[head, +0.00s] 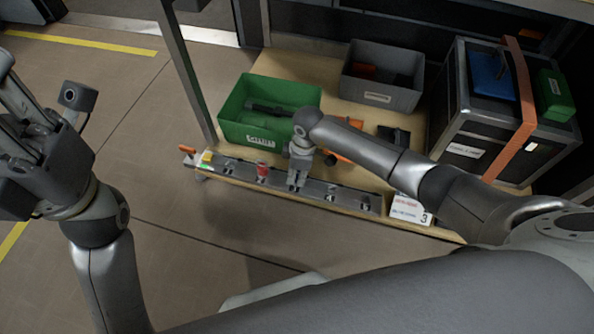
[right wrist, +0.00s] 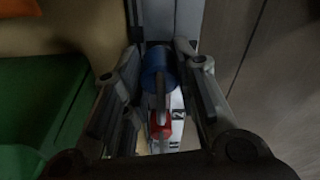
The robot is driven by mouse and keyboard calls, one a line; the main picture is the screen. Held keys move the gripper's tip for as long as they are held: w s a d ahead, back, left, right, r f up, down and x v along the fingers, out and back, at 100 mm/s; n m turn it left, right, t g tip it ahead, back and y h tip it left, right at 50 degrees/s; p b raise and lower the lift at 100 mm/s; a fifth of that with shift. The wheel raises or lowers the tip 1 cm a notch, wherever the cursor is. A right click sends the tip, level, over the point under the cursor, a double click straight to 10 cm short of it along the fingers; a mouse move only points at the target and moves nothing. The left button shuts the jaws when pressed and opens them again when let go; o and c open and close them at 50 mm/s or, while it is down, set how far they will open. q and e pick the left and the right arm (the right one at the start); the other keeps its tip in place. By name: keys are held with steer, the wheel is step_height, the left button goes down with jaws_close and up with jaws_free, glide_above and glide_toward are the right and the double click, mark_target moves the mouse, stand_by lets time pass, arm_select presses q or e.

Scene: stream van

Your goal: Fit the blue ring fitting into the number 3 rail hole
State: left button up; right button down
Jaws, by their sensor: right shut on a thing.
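The rail (head: 345,197) is a long metal strip with several holes along the front edge of the bench. My right gripper (head: 296,183) points down over the middle of the rail. In the right wrist view it is shut on the blue ring fitting (right wrist: 156,66), which sits between its fingers. The gripper hides the fitting in the head view. A red fitting (head: 263,170) stands on the rail to the left of the gripper; it also shows in the right wrist view (right wrist: 161,131). My left gripper (head: 22,150) is at the left edge, away from the bench; its jaws are unclear.
A green bin (head: 232,112) stands behind the rail, and a grey bin (head: 372,92) farther back. A black case (head: 478,135) with an orange strap is at the right. A white card with a 3 (head: 411,211) is at the rail's right end. The floor in front is clear.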

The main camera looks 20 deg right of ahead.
steer(key=shift+f, duration=0.5)
steer(key=c, duration=1.1)
jaws_free()
steer(key=shift+r, duration=0.15)
steer(key=r, duration=0.4)
steer(key=d+r, duration=0.1)
steer(key=r, duration=0.6)
steer(key=shift+s+d+r, duration=0.2)
steer(key=shift+s+r, duration=0.1)
steer(key=shift+r, duration=0.05)
